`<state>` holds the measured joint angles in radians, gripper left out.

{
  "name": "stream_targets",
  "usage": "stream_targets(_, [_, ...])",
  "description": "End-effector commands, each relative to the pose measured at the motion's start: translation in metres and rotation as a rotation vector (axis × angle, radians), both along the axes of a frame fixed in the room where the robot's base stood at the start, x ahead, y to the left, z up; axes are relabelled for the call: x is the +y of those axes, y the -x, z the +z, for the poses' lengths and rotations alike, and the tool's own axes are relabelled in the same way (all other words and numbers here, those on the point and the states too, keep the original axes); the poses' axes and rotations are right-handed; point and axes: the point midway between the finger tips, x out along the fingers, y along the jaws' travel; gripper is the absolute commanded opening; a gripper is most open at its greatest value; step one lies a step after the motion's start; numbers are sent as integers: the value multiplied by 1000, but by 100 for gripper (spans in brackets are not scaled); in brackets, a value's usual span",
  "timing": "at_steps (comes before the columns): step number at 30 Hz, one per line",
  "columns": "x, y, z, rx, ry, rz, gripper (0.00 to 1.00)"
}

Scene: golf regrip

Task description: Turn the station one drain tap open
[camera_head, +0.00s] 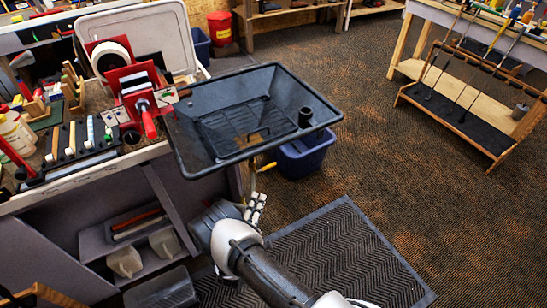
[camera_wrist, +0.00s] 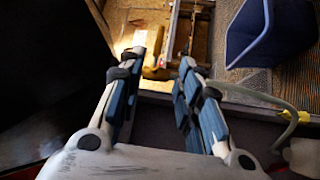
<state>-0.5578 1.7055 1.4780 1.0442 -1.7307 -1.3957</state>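A small yellow lever (camera_head: 266,167), which looks like the drain tap's handle, shows under the front edge of the black tray (camera_head: 180,150). A thin pale pipe or hose hangs below it. My gripper (camera_head: 258,198) is below the tray, a little under the yellow lever and apart from it. In the wrist view my gripper (camera_wrist: 164,57) is open, with nothing between its fingers. A yellow part (camera_wrist: 303,156) with a pale hose (camera_wrist: 291,125) shows at the lower right there, outside the fingers. The tap's body is too small to make out.
A blue bin (camera_head: 318,150) stands on the floor beyond the tray's front edge; it also shows in the wrist view (camera_wrist: 240,35). The workbench (camera_head: 85,185) with tools is at the left. A dark mat (camera_head: 345,255) and open carpet lie to the right.

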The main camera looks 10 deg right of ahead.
Motion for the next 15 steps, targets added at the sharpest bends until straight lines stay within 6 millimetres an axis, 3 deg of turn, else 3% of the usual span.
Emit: stream_targets(15, [-50, -93, 13, -3, -3, -4, 32])
